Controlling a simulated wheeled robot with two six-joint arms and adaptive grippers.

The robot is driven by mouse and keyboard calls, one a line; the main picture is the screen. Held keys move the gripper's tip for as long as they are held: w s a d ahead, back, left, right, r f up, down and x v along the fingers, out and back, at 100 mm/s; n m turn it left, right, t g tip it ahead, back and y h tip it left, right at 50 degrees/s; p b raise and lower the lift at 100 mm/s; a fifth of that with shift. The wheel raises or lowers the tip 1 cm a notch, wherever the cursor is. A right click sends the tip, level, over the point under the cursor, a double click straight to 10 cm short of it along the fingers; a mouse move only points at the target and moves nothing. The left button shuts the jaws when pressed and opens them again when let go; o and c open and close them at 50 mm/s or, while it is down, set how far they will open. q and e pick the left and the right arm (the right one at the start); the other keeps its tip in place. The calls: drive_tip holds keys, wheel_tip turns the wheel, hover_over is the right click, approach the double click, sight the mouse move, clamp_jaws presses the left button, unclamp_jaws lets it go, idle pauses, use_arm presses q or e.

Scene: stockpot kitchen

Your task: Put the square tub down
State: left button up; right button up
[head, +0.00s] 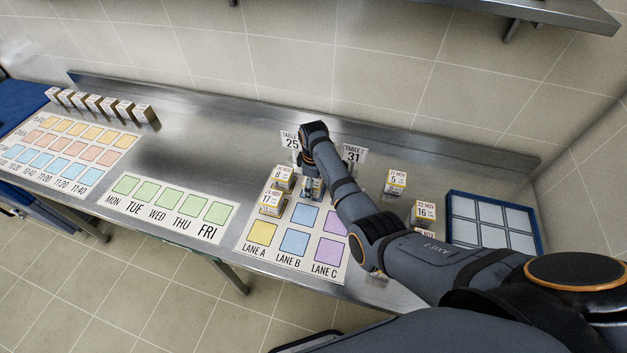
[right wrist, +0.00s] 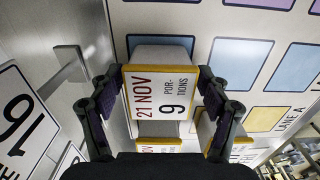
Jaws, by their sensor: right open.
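The square tub (right wrist: 158,92) between my right fingers has a white label with yellow edges reading "21 NOV, 9 portions". In the right wrist view it stands over a blue square of the lane card (head: 247,248), whose blue edge shows beside it. My right gripper (head: 311,180) is at the far end of the Lane B column, with the tub mostly hidden by the arm in the head view. In the right wrist view the right gripper (right wrist: 160,85) is open, a finger on each side of the tub. My left gripper is not in view.
Labelled tubs 17 (head: 271,203) and 8 (head: 283,178) stand in Lane A, close to the gripper. Table signs 25 (head: 291,142) and 31 (head: 354,154) stand behind.

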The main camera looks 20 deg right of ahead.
wheel_tip(320, 180, up, 12)
drive_tip(key=shift+r+b, duration=0.1)
drive_tip(key=shift+b, duration=0.6)
